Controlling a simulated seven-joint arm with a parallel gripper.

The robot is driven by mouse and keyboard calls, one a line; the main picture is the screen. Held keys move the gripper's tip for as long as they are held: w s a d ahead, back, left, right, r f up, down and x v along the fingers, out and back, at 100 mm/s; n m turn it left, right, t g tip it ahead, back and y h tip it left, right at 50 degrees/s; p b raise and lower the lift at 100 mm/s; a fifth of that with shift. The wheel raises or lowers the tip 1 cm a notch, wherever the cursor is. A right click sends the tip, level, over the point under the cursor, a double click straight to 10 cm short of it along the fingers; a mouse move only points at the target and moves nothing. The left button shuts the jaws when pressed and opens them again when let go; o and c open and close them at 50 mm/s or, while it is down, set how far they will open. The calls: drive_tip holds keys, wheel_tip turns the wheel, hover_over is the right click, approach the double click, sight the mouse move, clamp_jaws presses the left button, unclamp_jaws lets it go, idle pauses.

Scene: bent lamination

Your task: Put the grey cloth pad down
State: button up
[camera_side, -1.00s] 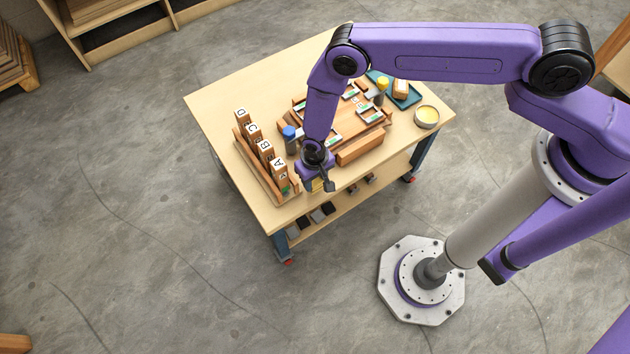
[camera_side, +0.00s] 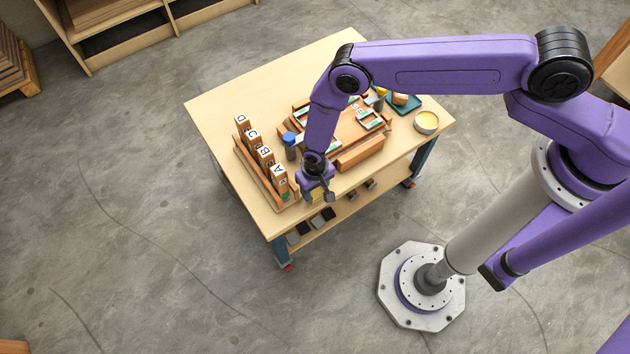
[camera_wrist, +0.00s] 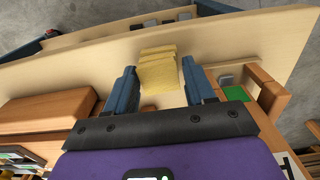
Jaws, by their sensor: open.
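My gripper (camera_wrist: 159,66) is open, its two blue fingers apart, above the near edge of the table. In the side view my gripper (camera_side: 318,192) is at the table's near edge, right of the lettered rack. A yellow stack of flat pads (camera_wrist: 158,72) shows between the fingers in the wrist view. I cannot tell how far below the fingertips it lies. Nothing grey shows between the fingers.
A wooden rack with lettered blocks (camera_side: 262,165) stands left of my gripper, a blue-capped bottle (camera_side: 290,146) behind. A wooden block (camera_side: 360,153) and a jig lie to the right. A yellow-filled tin (camera_side: 426,122) stands at the right corner. Dark items (camera_side: 318,220) sit on the lower shelf.

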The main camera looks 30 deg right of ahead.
wheel_tip(320, 180, up, 12)
idle(0.6)
drive_tip(key=shift+r, duration=0.1)
drive_tip(key=s+d+r+n, duration=0.2)
drive_tip(key=s+r+n, duration=0.1)
drive_tip(key=r, duration=1)
drive_tip(key=s+d+r+n, duration=0.2)
drive_tip(key=r+n, duration=0.1)
drive_tip(key=r, duration=1)
drive_tip(key=s+d+r+n, duration=0.3)
drive_tip(key=s+d+r, duration=0.3)
drive_tip(key=s+d, duration=0.2)
drive_tip(key=s+d+r+n, duration=0.3)
drive_tip(key=s+d+r, duration=0.3)
drive_tip(key=s+d, duration=0.3)
drive_tip(key=shift+s+r+n, duration=0.25)
drive_tip(key=shift+r+n, duration=0.05)
